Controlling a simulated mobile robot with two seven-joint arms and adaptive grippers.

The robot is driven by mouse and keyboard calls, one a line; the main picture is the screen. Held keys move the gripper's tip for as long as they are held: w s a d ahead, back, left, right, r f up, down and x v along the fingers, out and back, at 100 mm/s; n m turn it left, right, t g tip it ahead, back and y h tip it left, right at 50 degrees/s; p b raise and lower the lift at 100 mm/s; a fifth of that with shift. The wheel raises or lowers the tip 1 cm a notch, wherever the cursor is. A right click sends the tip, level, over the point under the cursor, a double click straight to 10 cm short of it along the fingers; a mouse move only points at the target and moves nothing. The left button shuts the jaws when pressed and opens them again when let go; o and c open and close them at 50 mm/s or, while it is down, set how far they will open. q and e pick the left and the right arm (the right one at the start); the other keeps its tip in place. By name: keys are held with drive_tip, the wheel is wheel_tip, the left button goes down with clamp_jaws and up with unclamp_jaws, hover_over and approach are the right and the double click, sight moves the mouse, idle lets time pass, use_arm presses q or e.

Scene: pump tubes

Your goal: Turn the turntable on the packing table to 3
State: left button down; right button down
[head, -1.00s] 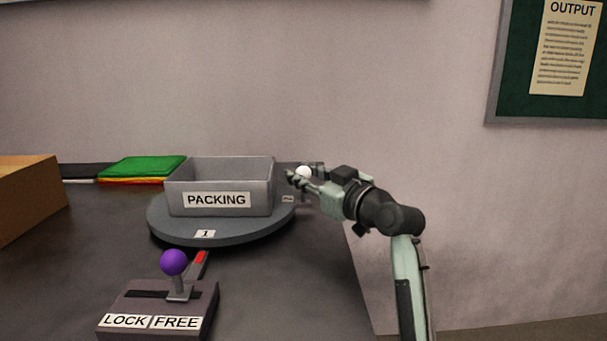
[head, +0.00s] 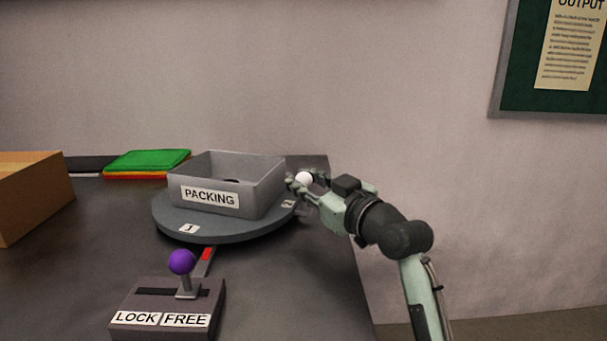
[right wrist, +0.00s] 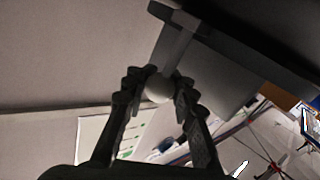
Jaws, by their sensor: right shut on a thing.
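The grey round turntable (head: 235,226) sits on the dark packing table (head: 300,270) and bears a grey bin labelled PACKING (head: 265,185). A label reading 1 (head: 189,229) is on its front rim, left of the red pointer (head: 207,254). Another label (head: 289,204) on the right rim is too small to read surely. My right gripper (head: 304,180) is shut on a white ball knob at the turntable's right side. The knob (right wrist: 159,88) shows between the fingers in the right wrist view, on a stem. My left gripper is not in view.
A lever with a purple ball (head: 182,262) stands on a box marked LOCK and FREE (head: 165,310) in front; its lever is on the FREE side. A cardboard box (head: 30,195) is at left, and folded coloured cloths (head: 147,162) lie behind.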

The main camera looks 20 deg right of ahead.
drive_tip(key=shift+d, duration=0.2)
drive_tip(key=c, duration=1.2)
unclamp_jaws()
drive_tip(key=v, duration=1.2)
drive_tip(key=shift+s+r, duration=0.1)
